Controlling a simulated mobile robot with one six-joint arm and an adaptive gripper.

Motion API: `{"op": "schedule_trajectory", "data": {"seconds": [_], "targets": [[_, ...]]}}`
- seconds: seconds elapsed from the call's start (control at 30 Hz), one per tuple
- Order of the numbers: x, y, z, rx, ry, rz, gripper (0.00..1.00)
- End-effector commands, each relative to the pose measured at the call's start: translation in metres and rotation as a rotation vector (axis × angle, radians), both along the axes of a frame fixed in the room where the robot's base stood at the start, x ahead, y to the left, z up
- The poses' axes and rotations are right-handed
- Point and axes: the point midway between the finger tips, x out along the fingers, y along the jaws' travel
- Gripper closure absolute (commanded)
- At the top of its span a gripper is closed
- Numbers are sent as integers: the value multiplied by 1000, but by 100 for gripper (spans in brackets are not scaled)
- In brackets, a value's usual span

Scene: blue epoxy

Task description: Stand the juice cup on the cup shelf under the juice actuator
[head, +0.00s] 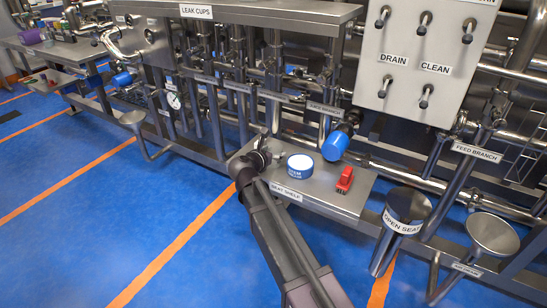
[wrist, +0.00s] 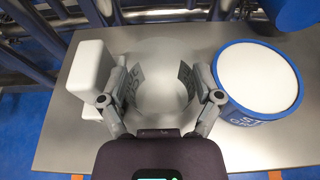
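My gripper (wrist: 160,85) is low over the steel shelf, with its two fingers on either side of a pale, see-through round cup (wrist: 165,98). Dark label patches with partly legible lettering show on both sides of the cup. Whether the fingers press on its wall or stand just apart I cannot tell. In the head view my gripper (head: 258,155) is at the left end of the shelf (head: 330,198), marked seat shelf, and my arm hides the cup. A blue actuator (head: 335,144) hangs above the shelf, to the right. I cannot read which actuator is for juice.
A blue tub with a white top (wrist: 257,82) stands close to the right finger; it also shows in the head view (head: 300,170). A white block (wrist: 90,75) stands close to the left finger. A red object (head: 345,180) and an open-seat container (head: 405,212) are further right.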

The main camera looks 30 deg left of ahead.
Motion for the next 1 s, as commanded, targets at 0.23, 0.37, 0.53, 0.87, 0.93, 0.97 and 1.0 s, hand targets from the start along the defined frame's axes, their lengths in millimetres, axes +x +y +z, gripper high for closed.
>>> {"op": "schedule_trajectory", "data": {"seconds": [0.23, 0.37, 0.53, 0.87, 0.93, 0.97, 1.0], "targets": [[0, 0, 0, 0, 0, 0, 63], [0, 0, 0, 0, 0, 0, 63], [0, 0, 3, 0, 0, 0, 63], [0, 0, 20, 0, 0, 0, 63], [0, 0, 26, 0, 0, 0, 63], [0, 0, 29, 0, 0, 0, 63], [0, 0, 32, 0, 0, 0, 63]]}}
